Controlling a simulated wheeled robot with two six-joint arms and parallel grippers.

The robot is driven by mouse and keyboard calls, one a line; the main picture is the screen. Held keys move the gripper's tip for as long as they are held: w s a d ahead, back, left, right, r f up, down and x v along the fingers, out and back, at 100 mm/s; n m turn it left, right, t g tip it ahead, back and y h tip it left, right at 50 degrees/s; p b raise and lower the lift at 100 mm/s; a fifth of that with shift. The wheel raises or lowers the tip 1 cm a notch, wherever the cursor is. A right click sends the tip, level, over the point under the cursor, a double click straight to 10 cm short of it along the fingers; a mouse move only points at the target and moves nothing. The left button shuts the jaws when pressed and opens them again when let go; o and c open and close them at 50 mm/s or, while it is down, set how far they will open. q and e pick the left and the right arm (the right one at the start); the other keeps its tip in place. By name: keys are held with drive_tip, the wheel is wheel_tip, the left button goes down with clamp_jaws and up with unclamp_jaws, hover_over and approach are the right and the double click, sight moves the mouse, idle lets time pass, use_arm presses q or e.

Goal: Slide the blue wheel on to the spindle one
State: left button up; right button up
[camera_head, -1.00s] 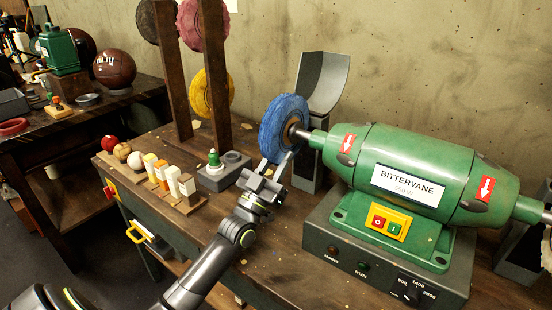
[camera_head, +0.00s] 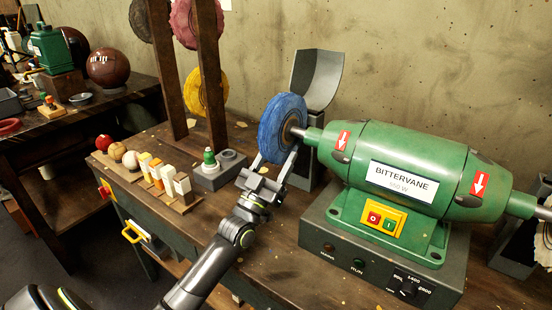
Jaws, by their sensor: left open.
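The blue wheel (camera_head: 278,126) stands upright at the left end of the green grinder (camera_head: 395,180) labelled BITTERVANE. The left spindle (camera_head: 307,134) meets the wheel's centre, so the wheel sits around or right against the spindle's end; how far on it is I cannot tell. My left gripper (camera_head: 272,172) is just below the wheel, its fingers pointing up at the wheel's lower edge. The fingers are open; whether they still touch the wheel is unclear. My right gripper does not show.
A wooden rack (camera_head: 211,80) behind holds yellow (camera_head: 206,93) and red (camera_head: 196,22) wheels. A grey curved guard (camera_head: 318,80) stands behind the blue wheel.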

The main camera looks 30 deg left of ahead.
use_arm(q)
drive_tip(key=s+a+f, duration=0.1)
drive_tip(key=s, duration=1.3)
drive_tip(key=shift+s+f+p, duration=0.2)
drive_tip(key=shift+f+p, duration=0.15)
drive_tip(key=shift+p, duration=0.05)
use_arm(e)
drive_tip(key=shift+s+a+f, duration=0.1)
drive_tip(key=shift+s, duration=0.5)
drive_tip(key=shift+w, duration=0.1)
use_arm(q)
drive_tip(key=shift+s+f, duration=0.1)
